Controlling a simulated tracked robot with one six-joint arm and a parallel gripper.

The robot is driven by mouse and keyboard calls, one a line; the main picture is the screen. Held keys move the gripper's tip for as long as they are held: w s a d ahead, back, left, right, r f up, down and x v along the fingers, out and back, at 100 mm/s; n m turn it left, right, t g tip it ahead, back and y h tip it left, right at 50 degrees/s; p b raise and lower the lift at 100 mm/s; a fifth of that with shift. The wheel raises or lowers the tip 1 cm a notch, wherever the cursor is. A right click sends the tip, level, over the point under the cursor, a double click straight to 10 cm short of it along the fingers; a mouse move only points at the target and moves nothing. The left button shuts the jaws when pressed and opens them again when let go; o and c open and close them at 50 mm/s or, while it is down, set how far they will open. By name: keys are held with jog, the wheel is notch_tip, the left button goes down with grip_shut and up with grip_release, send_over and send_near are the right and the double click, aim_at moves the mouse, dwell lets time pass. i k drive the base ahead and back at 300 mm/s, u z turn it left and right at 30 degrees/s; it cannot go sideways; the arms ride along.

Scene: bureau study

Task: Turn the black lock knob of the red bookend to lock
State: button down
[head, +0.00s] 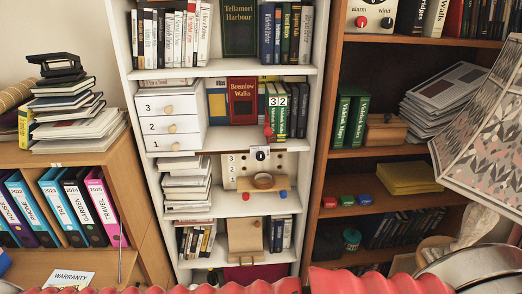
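I cannot clearly make out the red bookend. A small red piece (268,131) stands at the left of the green books marked 3 and 2 on the white bookcase's middle shelf; it may be the bookend, but it is too small to tell. Just below it, a round black knob (260,155) sits on a pale plate at the shelf's edge. I cannot tell whether this knob belongs to the red piece, nor which way it is turned. My gripper is not in view.
The white bookcase (135,95) holds books and a drawer box (170,122). A brown bookcase (325,140) stands right of it, with a patterned lampshade (490,130) in front. A wooden cabinet with binders (75,205) is at left. A red scalloped edge (250,287) crosses the bottom foreground.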

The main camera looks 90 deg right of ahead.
aim_at(260, 156)
jog(key=u, duration=0.55)
jog(key=i, duration=0.5)
jog(key=z, duration=1.8)
